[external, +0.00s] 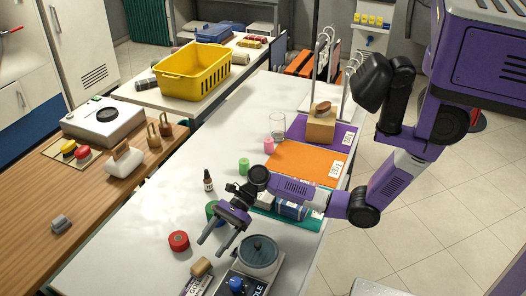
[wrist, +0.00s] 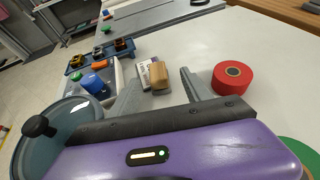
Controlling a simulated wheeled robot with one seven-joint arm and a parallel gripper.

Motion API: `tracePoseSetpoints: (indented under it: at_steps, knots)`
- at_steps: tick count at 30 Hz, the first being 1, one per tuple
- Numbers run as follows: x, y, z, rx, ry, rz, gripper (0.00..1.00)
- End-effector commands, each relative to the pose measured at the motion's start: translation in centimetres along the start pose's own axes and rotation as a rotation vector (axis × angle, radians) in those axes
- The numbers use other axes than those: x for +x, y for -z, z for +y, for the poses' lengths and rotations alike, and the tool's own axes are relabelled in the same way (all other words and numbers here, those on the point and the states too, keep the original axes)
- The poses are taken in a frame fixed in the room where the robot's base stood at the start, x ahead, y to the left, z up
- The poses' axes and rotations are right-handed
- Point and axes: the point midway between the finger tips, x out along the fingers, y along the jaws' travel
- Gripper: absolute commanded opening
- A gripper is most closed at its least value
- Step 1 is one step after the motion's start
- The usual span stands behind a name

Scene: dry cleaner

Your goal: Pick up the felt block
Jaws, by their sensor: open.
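A small tan block (external: 201,267), which looks like the felt block, lies on the white table by the front. In the wrist view the tan block (wrist: 160,76) shows beyond my fingers, roughly between them, beside a white printed card (wrist: 146,72). My gripper (external: 211,247) is open and empty, angled down over the table just behind the block. In the wrist view its two fingers (wrist: 159,84) stand apart, and neither seems to touch the block. Its exact height above the table is hard to tell.
A red roll (external: 179,241) stands left of my gripper. A lidded pot (external: 258,252) on a device with a blue knob (external: 237,284) is close on the right. A green roll (external: 213,210) and dark bottle (external: 208,181) stand behind. The table's left part is clear.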

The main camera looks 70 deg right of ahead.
Motion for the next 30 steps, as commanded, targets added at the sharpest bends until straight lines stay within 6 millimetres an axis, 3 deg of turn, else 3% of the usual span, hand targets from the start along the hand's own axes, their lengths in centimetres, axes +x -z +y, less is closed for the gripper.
tracePoseSetpoints:
  at_steps: [19, 28, 30]
  knots:
    - [7.2, 0.6, 0.6, 0.010, -0.007, 0.001, 0.56]
    - [7.7, 0.6, 0.6, 0.009, -0.005, 0.001, 0.56]
    - [7.7, 0.6, 0.6, 0.009, -0.005, 0.001, 0.47]
